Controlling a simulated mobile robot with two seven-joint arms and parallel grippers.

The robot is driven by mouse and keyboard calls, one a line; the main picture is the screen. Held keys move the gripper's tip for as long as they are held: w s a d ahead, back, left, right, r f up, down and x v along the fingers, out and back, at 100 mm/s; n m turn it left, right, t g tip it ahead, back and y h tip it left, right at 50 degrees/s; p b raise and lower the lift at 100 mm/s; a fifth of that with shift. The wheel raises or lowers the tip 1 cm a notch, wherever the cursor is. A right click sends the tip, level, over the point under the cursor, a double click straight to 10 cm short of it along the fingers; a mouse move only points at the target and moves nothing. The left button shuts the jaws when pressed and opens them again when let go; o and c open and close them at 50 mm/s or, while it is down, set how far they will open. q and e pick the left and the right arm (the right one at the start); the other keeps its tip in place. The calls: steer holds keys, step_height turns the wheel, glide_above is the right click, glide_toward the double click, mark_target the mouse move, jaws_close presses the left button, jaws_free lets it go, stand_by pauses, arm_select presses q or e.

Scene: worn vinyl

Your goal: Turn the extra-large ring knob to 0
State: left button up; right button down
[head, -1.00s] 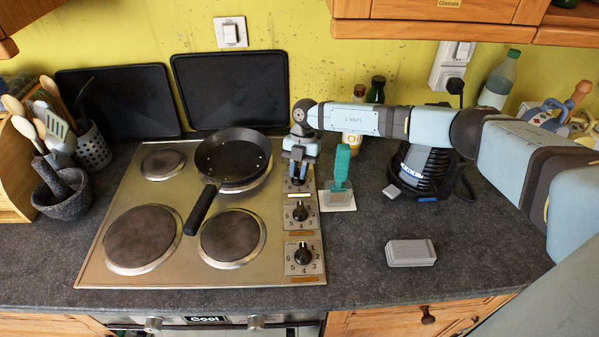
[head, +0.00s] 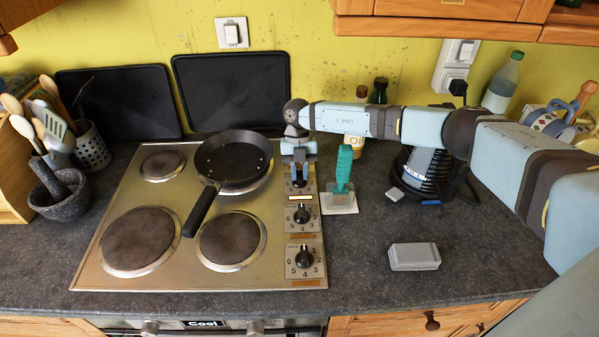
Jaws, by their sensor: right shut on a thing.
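The hob's control strip (head: 316,216) runs down the right side of the steel hob and carries a column of black knobs with numbered dials. My right gripper (head: 299,176) comes down over the farthest visible knob (head: 299,184) and is shut on it. The gripper hides most of that knob and its dial, so its setting cannot be read. A middle knob (head: 301,214) and a near knob (head: 304,258) stand free below it. The small labels by the knobs are too small to read, so I cannot tell which names the extra-large ring. My left gripper is out of view.
A black frying pan (head: 233,160) sits on the back right ring, its handle pointing toward the front.

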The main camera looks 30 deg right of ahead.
steer(key=shift+s+a+f, duration=0.1)
steer(key=shift+s+f, duration=0.05)
steer(key=shift+f, duration=0.05)
steer(key=c, duration=1)
jaws_free()
steer(key=shift+c, duration=0.2)
steer(key=b+v, duration=0.2)
steer(key=v, duration=1.2)
steer(key=shift+f, duration=0.15)
